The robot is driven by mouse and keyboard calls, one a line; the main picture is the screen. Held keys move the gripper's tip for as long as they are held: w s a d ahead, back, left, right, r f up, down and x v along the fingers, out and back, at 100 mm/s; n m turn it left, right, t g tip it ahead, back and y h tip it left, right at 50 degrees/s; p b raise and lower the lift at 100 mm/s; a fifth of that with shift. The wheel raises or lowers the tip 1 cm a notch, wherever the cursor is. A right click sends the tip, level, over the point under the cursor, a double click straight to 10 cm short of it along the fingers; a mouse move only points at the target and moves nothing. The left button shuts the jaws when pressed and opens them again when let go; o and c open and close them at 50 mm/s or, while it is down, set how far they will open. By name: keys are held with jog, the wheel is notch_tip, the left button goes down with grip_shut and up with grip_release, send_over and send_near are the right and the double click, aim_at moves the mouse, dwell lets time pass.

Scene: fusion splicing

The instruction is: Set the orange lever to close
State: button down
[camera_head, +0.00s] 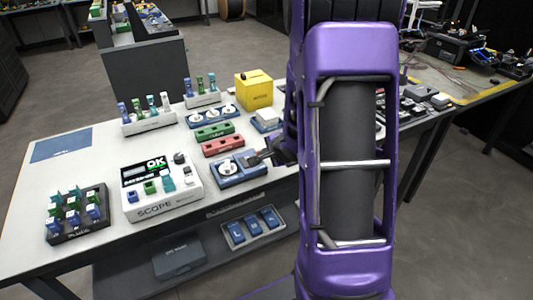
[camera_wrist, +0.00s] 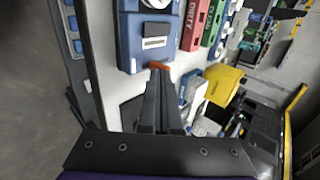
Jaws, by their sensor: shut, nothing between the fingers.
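The orange lever (camera_wrist: 158,65) shows in the wrist view as a small orange piece at the edge of a blue device, right at my fingertips. My gripper (camera_wrist: 159,72) is shut with nothing between its fingers, its tips touching or nearly touching the lever; I cannot tell which. The blue device (camera_wrist: 129,50) has a white label and a white round part. In the head view the blue device (camera_head: 228,181) sits on the white table, and my gripper (camera_head: 256,159) reaches its right side. The lever cannot be made out there.
Red (camera_head: 222,145) and green (camera_head: 214,131) blocks lie behind the blue device. A yellow box (camera_head: 254,91) stands farther back. The table's front edge is close.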

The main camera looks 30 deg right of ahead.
jog(key=w+p, duration=0.2)
jog(key=w, duration=0.1)
jog(key=shift+w+r, duration=0.1)
jog(key=shift+r, duration=0.05)
jog(key=shift+w, duration=0.25)
jog(key=shift+a, duration=0.1)
